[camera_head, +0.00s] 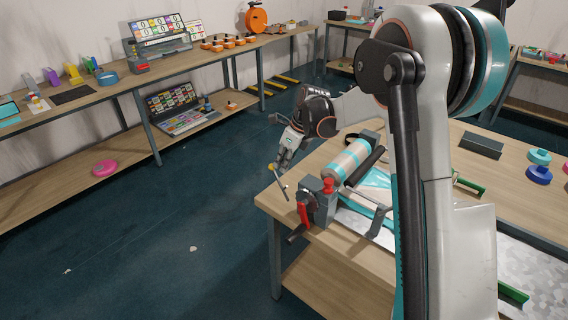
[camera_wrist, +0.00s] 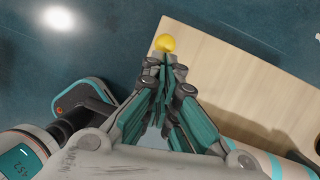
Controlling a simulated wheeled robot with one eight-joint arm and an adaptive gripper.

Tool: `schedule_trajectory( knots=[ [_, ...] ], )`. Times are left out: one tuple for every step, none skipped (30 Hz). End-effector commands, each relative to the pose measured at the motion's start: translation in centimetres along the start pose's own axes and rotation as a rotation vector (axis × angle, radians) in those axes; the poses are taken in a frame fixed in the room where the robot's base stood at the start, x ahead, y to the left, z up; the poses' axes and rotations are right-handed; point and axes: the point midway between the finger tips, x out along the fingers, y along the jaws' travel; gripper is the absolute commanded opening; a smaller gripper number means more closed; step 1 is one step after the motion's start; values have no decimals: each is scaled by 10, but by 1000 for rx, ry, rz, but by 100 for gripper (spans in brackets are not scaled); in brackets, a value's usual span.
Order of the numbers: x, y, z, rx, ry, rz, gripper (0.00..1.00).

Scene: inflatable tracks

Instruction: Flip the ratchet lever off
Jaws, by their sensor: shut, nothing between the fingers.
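The grey ratchet unit (camera_head: 322,203) sits at the near left corner of the wooden table, beside a striped roller. A red lever (camera_head: 303,210) is on its left side, and a red piece (camera_head: 328,186) stands on top. A thin rod (camera_head: 281,185) with a yellow knob (camera_head: 272,167) rises at its left; I cannot tell which part is the ratchet lever. My gripper (camera_head: 278,165) is shut and empty, pointing down close to the knob. In the wrist view, the yellow knob (camera_wrist: 165,42) appears just beyond my closed fingertips (camera_wrist: 165,60); contact cannot be told.
The striped roller (camera_head: 348,159) lies behind the unit on the table (camera_head: 270,199). A dark box (camera_head: 481,146) and blue pieces (camera_head: 539,174) are farther right. A long shelf (camera_head: 110,86) runs along the wall.

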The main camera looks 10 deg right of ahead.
Motion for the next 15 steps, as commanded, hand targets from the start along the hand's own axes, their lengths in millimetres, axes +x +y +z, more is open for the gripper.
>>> schedule_trajectory(
  knots=[
    [0, 0, -1, 0, 0, 0, 0],
    [0, 0, -1, 0, -1, 0, 0],
    [0, 0, -2, 0, -1, 0, 0],
    [1, 0, -3, 0, -1, 0, 0],
    [1, 0, -4, 0, -1, 0, 0],
    [1, 0, -6, 0, -1, 0, 0],
    [1, 1, -8, 0, -1, 0, 0],
    [1, 1, -9, 0, -1, 0, 0],
    [1, 1, -11, 0, -1, 0, 0],
    [1, 1, -12, 0, -1, 0, 0],
    [1, 2, -13, 0, -1, 0, 0],
    [1, 2, -14, 0, -1, 0, 0],
    [1, 2, -15, 0, -1, 0, 0],
    [1, 2, -15, 0, -1, 0, 0],
    [1, 2, -16, -1, -1, 0, 0]
  ],
)
